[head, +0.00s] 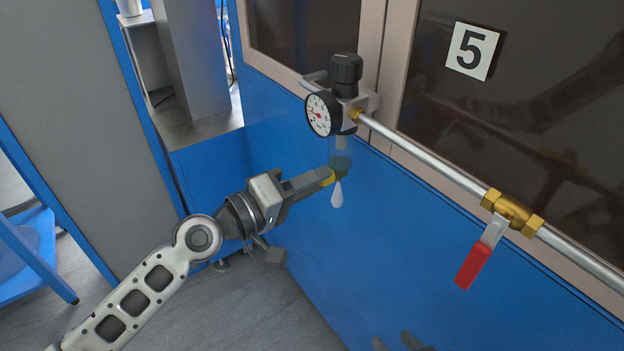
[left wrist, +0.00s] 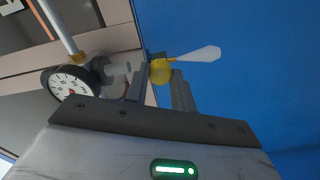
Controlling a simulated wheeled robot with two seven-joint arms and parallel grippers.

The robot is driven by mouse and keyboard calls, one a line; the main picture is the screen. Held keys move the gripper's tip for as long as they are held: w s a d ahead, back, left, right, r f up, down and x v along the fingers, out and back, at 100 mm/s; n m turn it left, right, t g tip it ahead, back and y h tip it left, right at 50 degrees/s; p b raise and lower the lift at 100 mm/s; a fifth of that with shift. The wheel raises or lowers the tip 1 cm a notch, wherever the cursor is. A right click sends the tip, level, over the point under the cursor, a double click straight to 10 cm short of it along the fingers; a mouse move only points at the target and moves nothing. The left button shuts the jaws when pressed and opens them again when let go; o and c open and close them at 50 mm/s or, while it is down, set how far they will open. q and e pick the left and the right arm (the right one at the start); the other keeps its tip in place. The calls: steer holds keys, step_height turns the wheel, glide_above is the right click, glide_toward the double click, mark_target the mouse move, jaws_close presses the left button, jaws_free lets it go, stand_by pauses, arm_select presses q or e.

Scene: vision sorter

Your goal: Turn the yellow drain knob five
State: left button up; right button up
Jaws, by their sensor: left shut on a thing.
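The yellow drain knob (head: 328,177) sits at the bottom of the clear bowl (head: 341,150) under the filter regulator. It shows as a yellow ball in the left wrist view (left wrist: 160,71). My left gripper (head: 326,177) reaches in from the left and is shut on the knob, with one finger on each side of it in the left wrist view (left wrist: 160,88). A pale drop shape (head: 337,194) hangs just below the knob. My right gripper (head: 398,343) shows only as two grey fingertips, apart, at the bottom edge.
Above the bowl are a round gauge (head: 319,114) and a black top knob (head: 346,70). A metal pipe (head: 420,152) runs right to a brass valve with a red handle (head: 473,265). A blue panel (head: 400,250) stands behind. A sign reads 5 (head: 472,51).

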stand_by(0.3)
arm_select(q)
steer(key=o, duration=1)
steer(key=shift+a, duration=0.1)
steer(key=b+v, duration=0.6)
steer(key=v, duration=1)
arm_select(e)
step_height(320, 180, down, 3)
steer(key=shift+s+a+r+t, duration=0.1)
steer(key=shift+r+t, duration=0.05)
steer(key=shift+t, duration=0.15)
steer(key=shift+r, duration=0.15)
